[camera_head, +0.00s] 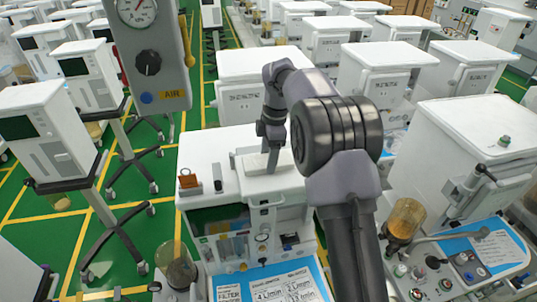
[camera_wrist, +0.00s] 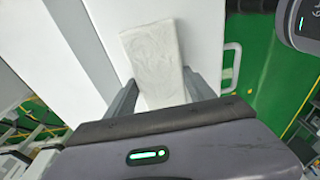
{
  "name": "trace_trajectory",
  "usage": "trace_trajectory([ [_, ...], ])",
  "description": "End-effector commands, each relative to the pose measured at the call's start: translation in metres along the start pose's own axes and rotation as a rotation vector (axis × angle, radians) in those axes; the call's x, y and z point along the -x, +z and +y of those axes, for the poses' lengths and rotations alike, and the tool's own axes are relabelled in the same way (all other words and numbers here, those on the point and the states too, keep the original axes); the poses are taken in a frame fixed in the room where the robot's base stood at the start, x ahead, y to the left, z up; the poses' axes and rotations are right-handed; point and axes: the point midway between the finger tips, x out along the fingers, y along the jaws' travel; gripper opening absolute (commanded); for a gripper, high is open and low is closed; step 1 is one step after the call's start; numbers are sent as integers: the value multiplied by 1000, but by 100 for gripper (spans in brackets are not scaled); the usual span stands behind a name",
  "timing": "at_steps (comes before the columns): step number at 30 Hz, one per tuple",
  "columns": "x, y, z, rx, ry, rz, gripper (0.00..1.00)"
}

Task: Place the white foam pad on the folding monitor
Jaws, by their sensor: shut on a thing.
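My gripper (camera_head: 271,166) points down over the white top of the middle cart (camera_head: 215,150). In the wrist view my gripper's two grey fingers (camera_wrist: 160,84) are shut on the white foam pad (camera_wrist: 153,48), one on each side. The pad is a pale, lightly creased rectangular block, and its near end is hidden by my gripper. White surface lies under and around it; I cannot tell whether the pad touches it. A low white slab (camera_head: 290,180) on the cart top is under my gripper in the head view. I cannot clearly pick out the folding monitor.
An orange-brown clip-like item (camera_head: 188,180) stands at the cart top's left. A grey gauge panel (camera_head: 150,50) hangs at upper left. Another white cart (camera_head: 470,130) with an amber canister (camera_head: 405,218) stands close on the right. Monitors on stands fill the left; green floor shows between.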

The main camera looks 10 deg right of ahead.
Motion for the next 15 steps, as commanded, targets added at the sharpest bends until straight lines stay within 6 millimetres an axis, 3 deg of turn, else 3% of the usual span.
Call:
trace_trajectory([
  [7, -3, 0, 0, 0, 1, 0, 24],
  [8, -3, 0, 0, 1, 1, 0, 66],
  [9, -2, 0, 0, 1, 1, 0, 74],
  [11, -2, 0, 0, 0, 1, 0, 84],
  [15, -2, 0, 0, 0, 1, 0, 84],
])
